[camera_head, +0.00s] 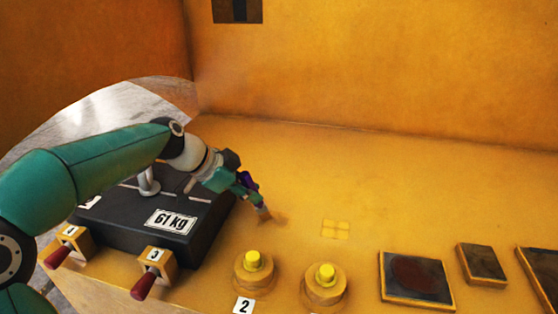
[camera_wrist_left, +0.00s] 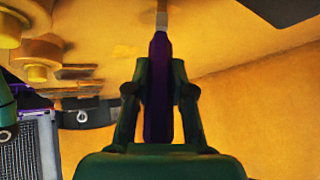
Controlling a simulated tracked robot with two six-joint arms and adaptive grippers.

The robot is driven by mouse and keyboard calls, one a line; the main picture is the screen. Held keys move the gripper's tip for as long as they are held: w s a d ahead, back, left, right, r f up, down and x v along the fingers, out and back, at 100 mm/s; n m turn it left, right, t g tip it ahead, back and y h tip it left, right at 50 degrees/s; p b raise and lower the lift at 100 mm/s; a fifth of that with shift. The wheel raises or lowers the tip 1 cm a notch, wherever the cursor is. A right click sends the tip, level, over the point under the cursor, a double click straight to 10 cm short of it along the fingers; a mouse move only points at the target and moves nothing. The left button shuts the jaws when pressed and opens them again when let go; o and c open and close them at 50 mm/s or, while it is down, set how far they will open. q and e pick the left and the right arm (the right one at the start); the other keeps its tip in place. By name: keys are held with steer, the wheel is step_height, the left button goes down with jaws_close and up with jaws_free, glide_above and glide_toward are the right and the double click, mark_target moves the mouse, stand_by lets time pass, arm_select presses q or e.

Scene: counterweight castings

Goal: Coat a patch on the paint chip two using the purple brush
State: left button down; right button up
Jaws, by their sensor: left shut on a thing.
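My left gripper (camera_head: 243,187) is shut on the purple brush (camera_head: 248,179), which tilts down and to the right toward the yellow surface. In the left wrist view the purple handle (camera_wrist_left: 158,95) stands between the gripper fingers (camera_wrist_left: 159,88), with the pale ferrule (camera_wrist_left: 161,20) at the top edge. In the head view the brush tip is at or just above the surface, beside a faint brownish mark (camera_head: 278,219); contact cannot be told. I cannot tell which thing is paint chip two. A faint square patch (camera_head: 336,229) lies right of the brush. My right gripper is not in view.
A dark casting marked 61 kg (camera_head: 120,222) lies under my left arm. Two red-handled blocks (camera_head: 155,262) stand before it. Two yellow-topped round pieces (camera_head: 254,272) stand in front, near a label 2 (camera_head: 244,306). Dark plates (camera_head: 415,281) lie at right. The middle back is clear.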

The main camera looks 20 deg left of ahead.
mark_target(247, 173)
arm_select(q)
steer(key=shift+a+r+p, duration=0.2)
steer(key=shift+r+p, duration=0.4)
steer(key=shift+r, duration=0.5)
steer(key=shift+d+r+p, duration=0.1)
steer(key=shift+r+p, duration=1.95)
steer(key=shift+r, duration=0.8)
